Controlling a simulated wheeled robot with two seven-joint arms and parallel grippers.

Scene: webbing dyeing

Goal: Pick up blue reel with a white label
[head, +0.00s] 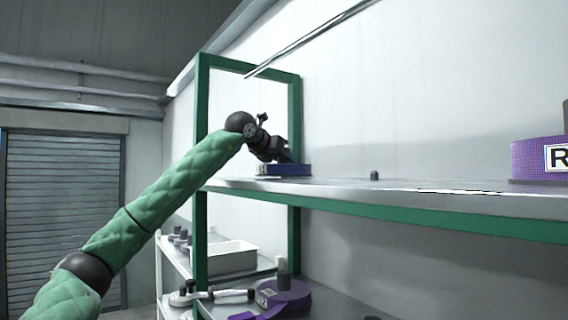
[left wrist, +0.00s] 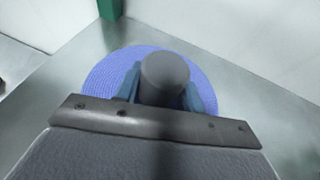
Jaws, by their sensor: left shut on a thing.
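The blue reel (head: 290,169) lies flat at the left end of the upper shelf, with a small pale patch, perhaps its white label, at its left edge. In the left wrist view the reel (left wrist: 104,72) is a round blue disc with a dark grey upright hub in its middle. My left gripper (head: 281,156) is above the reel. In the left wrist view its fingers (left wrist: 163,92) close on both sides of the hub. The reel appears to rest on or right at the shelf; a small gap cannot be told. My right gripper is not in view.
The upper shelf (head: 420,198) has a green edge and a green end frame (head: 202,130). A purple reel (head: 530,160) stands at its right, and a small dark peg (head: 374,175) between. Below are another purple reel (head: 290,297) and a white bin (head: 225,257). The shelf middle is mostly clear.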

